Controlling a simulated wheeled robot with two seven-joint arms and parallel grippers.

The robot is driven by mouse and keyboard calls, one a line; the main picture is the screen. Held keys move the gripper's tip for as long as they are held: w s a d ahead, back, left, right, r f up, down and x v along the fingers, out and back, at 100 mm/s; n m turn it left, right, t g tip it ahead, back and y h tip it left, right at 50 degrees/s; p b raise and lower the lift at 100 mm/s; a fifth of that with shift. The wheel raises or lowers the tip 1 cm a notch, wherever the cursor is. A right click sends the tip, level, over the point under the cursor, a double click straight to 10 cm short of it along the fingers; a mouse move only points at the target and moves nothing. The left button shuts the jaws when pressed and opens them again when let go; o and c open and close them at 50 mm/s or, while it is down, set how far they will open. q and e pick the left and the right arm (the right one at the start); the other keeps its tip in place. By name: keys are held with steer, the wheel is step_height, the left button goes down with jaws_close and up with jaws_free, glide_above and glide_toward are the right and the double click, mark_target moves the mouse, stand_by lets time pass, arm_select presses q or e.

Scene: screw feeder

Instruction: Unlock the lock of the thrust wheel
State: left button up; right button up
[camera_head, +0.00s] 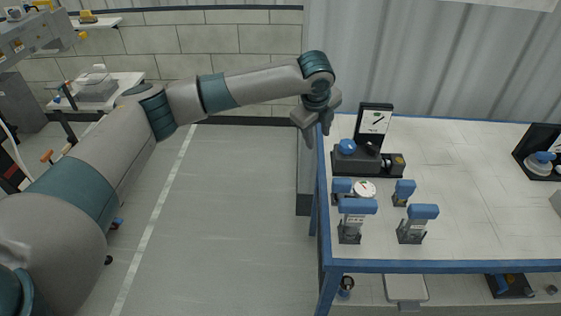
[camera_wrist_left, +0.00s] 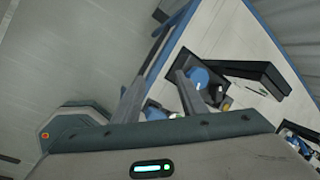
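No part is clearly marked as the thrust wheel or its lock, so I cannot tell which it is. A dark device (camera_head: 365,165) with a blue knob (camera_head: 347,146) and an upright black panel (camera_head: 375,119) stands at the table's left edge. It also shows in the wrist view, with the blue knob (camera_wrist_left: 199,76) right of the fingers. My left gripper (camera_head: 318,131) is at the table's left edge, left of the device and apart from the knob. In the wrist view its two fingers (camera_wrist_left: 160,80) are spread with nothing between them. My right gripper is out of view.
On the blue-edged table (camera_head: 470,185), several blue-topped fixtures (camera_head: 357,206) and a round white dial (camera_head: 365,188) stand in front of the device. Another black device (camera_head: 540,160) is at the right. The table's middle is clear. Floor lies open left of the table.

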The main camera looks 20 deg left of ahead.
arm_select(q)
steer(key=w+a+f+n, duration=0.1)
steer(key=a+f+n, duration=0.2)
steer(key=a+f, duration=0.2)
steer(key=w+a+f+n, duration=0.2)
steer(key=a+f, duration=0.4)
steer(key=f, duration=0.5)
steer(key=shift+a+n+t, duration=0.3)
steer(key=shift+n+t, duration=0.1)
steer(key=shift+n, duration=0.5)
